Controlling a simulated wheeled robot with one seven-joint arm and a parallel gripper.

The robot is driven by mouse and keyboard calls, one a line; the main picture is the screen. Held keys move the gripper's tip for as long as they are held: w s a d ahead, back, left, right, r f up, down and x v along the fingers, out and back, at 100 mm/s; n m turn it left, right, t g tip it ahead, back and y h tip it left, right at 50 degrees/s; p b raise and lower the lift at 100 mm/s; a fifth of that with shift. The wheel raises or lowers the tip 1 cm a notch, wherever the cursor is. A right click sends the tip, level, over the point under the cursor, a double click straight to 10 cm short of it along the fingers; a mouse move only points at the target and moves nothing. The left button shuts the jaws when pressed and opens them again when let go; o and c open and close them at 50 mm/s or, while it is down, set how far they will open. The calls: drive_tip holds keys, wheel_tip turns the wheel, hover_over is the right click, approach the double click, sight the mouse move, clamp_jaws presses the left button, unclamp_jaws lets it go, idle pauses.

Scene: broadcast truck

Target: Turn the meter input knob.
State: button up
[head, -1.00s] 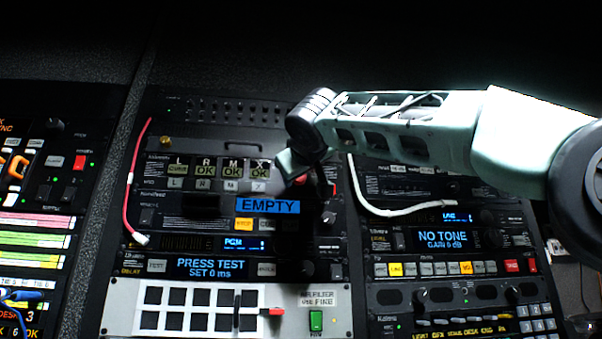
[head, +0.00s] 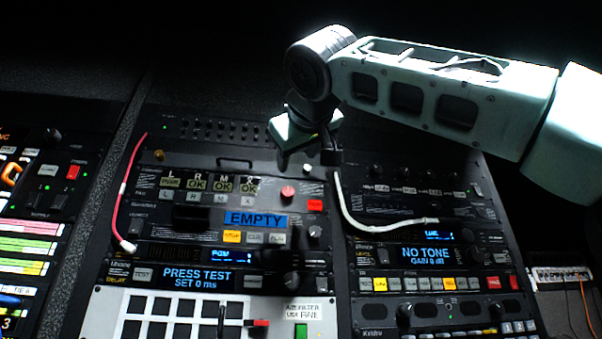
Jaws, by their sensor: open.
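The rack panel with the L, R, M and X indicators (head: 213,184) is left of centre. At its right end are a red round control (head: 288,193) and a small pale knob (head: 307,168). A dark knob (head: 315,232) sits right of the blue EMPTY display, lower down. The labels are too small to tell which is the meter input knob. My gripper (head: 306,146) hangs from the wrist above and in front of these controls. It is open and holds nothing visible. Its dark fingers are hard to separate from the dark panel, and I cannot see it touching any knob.
A white cable (head: 350,213) loops over the right rack, close to my gripper. A red cable (head: 124,195) hangs at the left. Below are the PRESS TEST display (head: 196,275) and a white button panel (head: 105,318). The NO TONE unit (head: 424,254) is at the right.

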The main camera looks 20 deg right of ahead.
drive_tip(key=v, duration=0.3)
drive_tip(key=shift+s, duration=0.15)
idle(0.5)
